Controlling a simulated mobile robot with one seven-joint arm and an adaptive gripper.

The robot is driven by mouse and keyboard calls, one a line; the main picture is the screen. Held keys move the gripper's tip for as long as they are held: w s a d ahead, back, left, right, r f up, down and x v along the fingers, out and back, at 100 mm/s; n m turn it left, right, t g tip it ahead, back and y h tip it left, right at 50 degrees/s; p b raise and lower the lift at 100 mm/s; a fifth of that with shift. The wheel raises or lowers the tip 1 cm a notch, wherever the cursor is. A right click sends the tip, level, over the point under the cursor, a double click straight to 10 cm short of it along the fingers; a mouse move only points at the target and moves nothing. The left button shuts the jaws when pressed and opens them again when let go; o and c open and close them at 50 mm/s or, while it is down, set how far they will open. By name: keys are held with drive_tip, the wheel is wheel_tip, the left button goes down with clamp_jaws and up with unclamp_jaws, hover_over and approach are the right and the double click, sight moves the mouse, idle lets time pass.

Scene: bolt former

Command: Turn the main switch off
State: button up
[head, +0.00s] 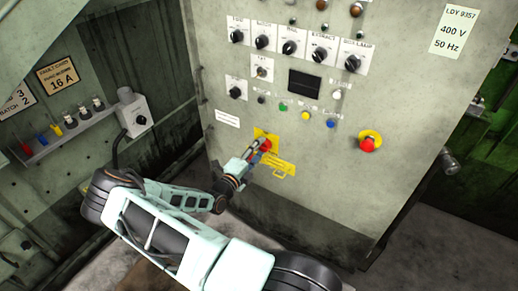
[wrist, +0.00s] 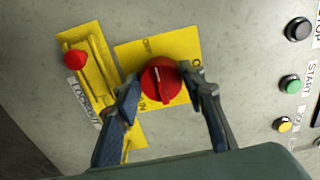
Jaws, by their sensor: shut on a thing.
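The main switch is a round red knob (wrist: 162,80) on a yellow plate (wrist: 128,52) on the grey panel. In the wrist view my gripper (wrist: 166,92) has one finger on each side of the knob, shut on it. In the head view the red knob (head: 265,145) shows at my gripper (head: 258,149), partly hidden by the fingers. A yellow lockout bracket (wrist: 97,75) with a red piece is beside the plate.
A red emergency stop button (head: 368,144) on a yellow ring is to the right. Several coloured push buttons and black selector knobs (head: 319,55) are above the switch. A shelf of small coloured items (head: 72,132) is at the left.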

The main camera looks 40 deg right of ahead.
drive_tip(key=shift+s, duration=0.1)
drive_tip(key=o, duration=1.1)
drive_tip(key=shift+o, duration=0.2)
drive_tip(key=shift+a, duration=0.1)
drive_tip(key=v, duration=1.1)
drive_tip(key=shift+s+a, duration=0.15)
drive_tip(key=shift+a, duration=0.2)
